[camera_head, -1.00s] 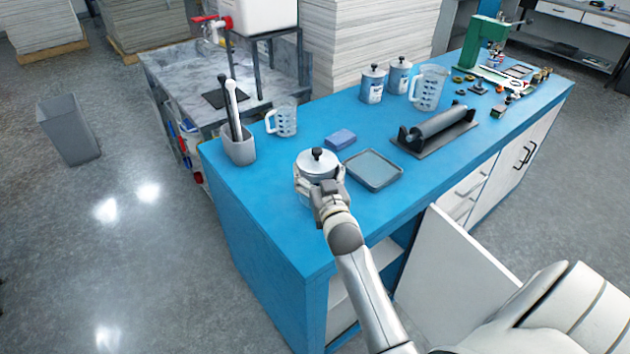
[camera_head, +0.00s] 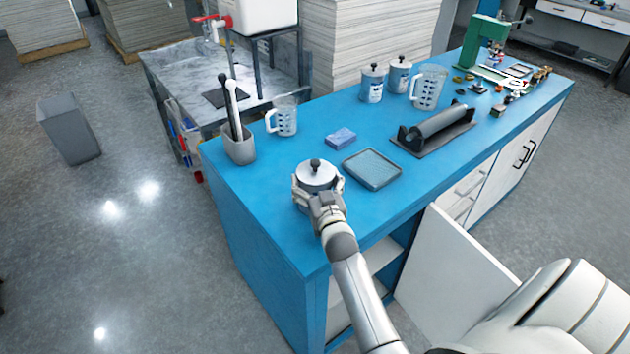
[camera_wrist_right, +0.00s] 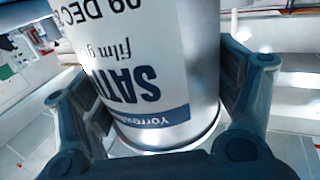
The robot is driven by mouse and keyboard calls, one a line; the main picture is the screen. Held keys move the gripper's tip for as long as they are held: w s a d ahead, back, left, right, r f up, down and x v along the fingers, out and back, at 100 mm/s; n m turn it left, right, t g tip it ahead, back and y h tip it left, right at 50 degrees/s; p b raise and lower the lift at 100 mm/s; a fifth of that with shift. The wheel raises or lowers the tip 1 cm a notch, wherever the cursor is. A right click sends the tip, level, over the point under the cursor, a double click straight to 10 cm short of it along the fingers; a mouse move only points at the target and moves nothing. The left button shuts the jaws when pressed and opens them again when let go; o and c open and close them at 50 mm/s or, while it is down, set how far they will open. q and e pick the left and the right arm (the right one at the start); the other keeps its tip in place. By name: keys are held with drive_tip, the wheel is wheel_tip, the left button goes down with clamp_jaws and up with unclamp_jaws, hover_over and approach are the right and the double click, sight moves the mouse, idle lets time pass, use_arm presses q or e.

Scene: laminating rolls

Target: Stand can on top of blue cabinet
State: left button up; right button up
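A white can with a silver lid and black knob (camera_head: 317,174) is upright at the near left part of the blue cabinet (camera_head: 262,204). My right gripper (camera_head: 318,191) has its fingers around the can's sides. In the right wrist view the labelled can (camera_wrist_right: 155,75) fills the space between the fingers of the right gripper (camera_wrist_right: 160,95), its lettering upside down. Whether the can's base touches the blue top is hidden by the gripper. My left gripper is not in view.
A blue sponge (camera_head: 340,137), a grey tray (camera_head: 372,169) and a roller (camera_head: 436,125) lie behind and right of the can. A tool holder (camera_head: 239,150), jug (camera_head: 284,117) and two other cans (camera_head: 372,83) stand farther back. An open white door (camera_head: 455,275) hangs at the cabinet's front.

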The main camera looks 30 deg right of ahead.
drive_tip(key=shift+o, duration=0.6)
drive_tip(key=shift+s+r, duration=0.1)
drive_tip(key=b+v, duration=0.1)
drive_tip(key=v, duration=1.1)
drive_tip(key=shift+r, duration=0.1)
